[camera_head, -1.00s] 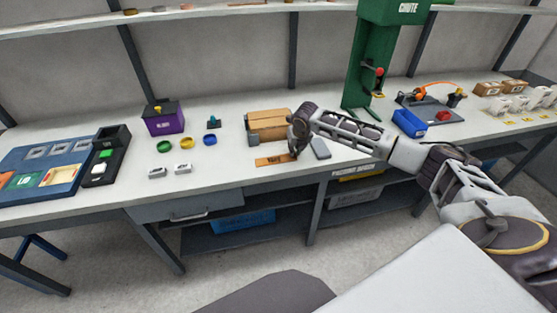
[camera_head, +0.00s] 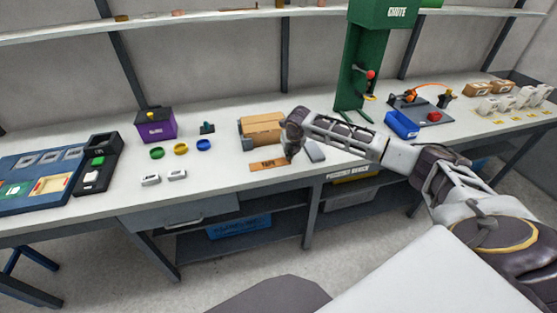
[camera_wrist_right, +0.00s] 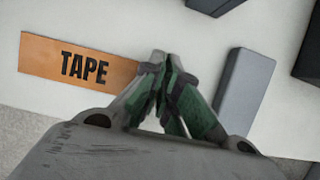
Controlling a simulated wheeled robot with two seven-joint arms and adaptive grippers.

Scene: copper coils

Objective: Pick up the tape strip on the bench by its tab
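The tape strip (camera_head: 268,164) is a flat orange-brown strip marked TAPE on the bench top (camera_head: 225,190), near its front edge. In the right wrist view the strip (camera_wrist_right: 80,62) lies at the left, and its right end runs behind my fingertips. My right gripper (camera_head: 289,158) is at the strip's right end. In the right wrist view its green-grey fingers (camera_wrist_right: 161,68) are drawn together with their tips at that end. They look shut on the tab, though they hide the tab itself. My left gripper is not in view.
A grey block (camera_wrist_right: 244,90) lies close to the right of my fingers. A cardboard box (camera_head: 260,130) stands behind the strip. Coloured rings (camera_head: 181,148) and small white blocks (camera_head: 150,180) lie to the left. The green chute stand (camera_head: 360,70) rises behind my right arm.

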